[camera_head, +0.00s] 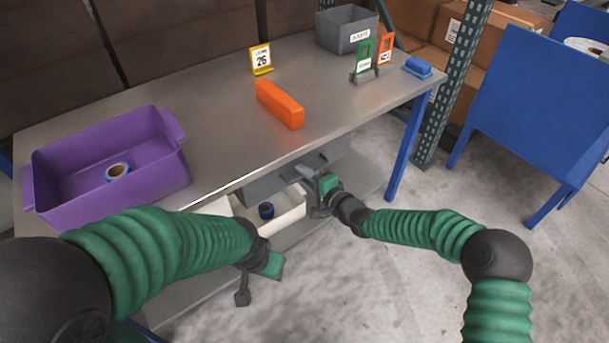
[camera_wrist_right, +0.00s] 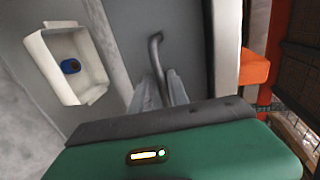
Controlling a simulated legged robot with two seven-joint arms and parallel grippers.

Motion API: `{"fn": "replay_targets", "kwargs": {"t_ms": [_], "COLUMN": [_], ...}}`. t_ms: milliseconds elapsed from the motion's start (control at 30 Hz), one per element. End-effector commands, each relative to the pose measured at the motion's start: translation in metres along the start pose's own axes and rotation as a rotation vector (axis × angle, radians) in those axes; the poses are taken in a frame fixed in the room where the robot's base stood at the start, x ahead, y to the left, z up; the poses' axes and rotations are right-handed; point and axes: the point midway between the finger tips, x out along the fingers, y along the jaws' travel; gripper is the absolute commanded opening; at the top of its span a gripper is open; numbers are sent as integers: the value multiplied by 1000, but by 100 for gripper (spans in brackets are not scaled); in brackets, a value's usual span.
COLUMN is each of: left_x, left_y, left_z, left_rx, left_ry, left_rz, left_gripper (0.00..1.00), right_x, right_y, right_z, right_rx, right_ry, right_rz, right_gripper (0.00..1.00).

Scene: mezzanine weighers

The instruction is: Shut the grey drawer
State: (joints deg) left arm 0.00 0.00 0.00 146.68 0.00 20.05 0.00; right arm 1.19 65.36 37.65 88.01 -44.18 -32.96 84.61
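The grey drawer (camera_head: 268,184) is under the front edge of the metal table. In the right wrist view a grey panel (camera_wrist_right: 200,60) with a bent dark handle (camera_wrist_right: 154,50) fills the middle. My right gripper (camera_head: 308,176) is at this drawer, low in front of the table edge. Its two fingers (camera_wrist_right: 163,92) are close together at the handle's lower end; whether they grip it I cannot tell. How far out the drawer stands is unclear. My left gripper (camera_head: 255,283) hangs lower left in front of the table, clear of the drawer; its fingers are not clear.
A white bin (camera_head: 291,211) with a blue roll (camera_head: 266,210) is below the drawer. On the table (camera_head: 215,100) are a purple crate (camera_head: 60,165) with a tape roll, an orange block (camera_head: 280,104), signs and a grey bin (camera_head: 337,31). A blue table leg (camera_head: 408,145) stands right.

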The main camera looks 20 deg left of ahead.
Motion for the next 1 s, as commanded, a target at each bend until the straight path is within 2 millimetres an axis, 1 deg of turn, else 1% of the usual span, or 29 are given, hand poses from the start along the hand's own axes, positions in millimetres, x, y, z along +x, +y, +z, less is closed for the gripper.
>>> {"fn": "replay_targets", "kwargs": {"t_ms": [33, 167, 267, 367, 400, 600, 733, 833, 1000], "left_x": [0, -3, -10, -19, -23, -40, -46, -49, -49], "left_y": [0, 0, 0, 0, 0, 0, 0, 0, 0], "left_z": [0, -1, -2, -5, -6, -9, -11, -12, -12], "left_rx": [0, 0, 0, 0, 0, 0, 0, 0, 0], "left_ry": [0, 0, 0, 0, 0, 0, 0, 0, 0], "left_rz": [0, 0, 0, 0, 0, 0, 0, 0, 0], "left_gripper": [47, 47, 47, 47, 47, 47, 47, 47, 47], "right_x": [0, -5, -21, -48, -60, -119, -148, -162, -168], "right_y": [-8, -9, -9, -8, -8, -5, -2, -1, 1], "right_z": [-3, -4, -4, -4, -4, -2, -2, -2, 0], "right_rx": [-2, -2, -1, 1, 1, 3, 1, 1, 1], "right_ry": [6, 7, 6, 6, 7, 4, 3, 2, -1], "right_rz": [-15, -14, -10, -5, -5, -1, 0, 0, 0], "right_gripper": [32, 32, 32, 32, 32, 32, 32, 32, 32]}}
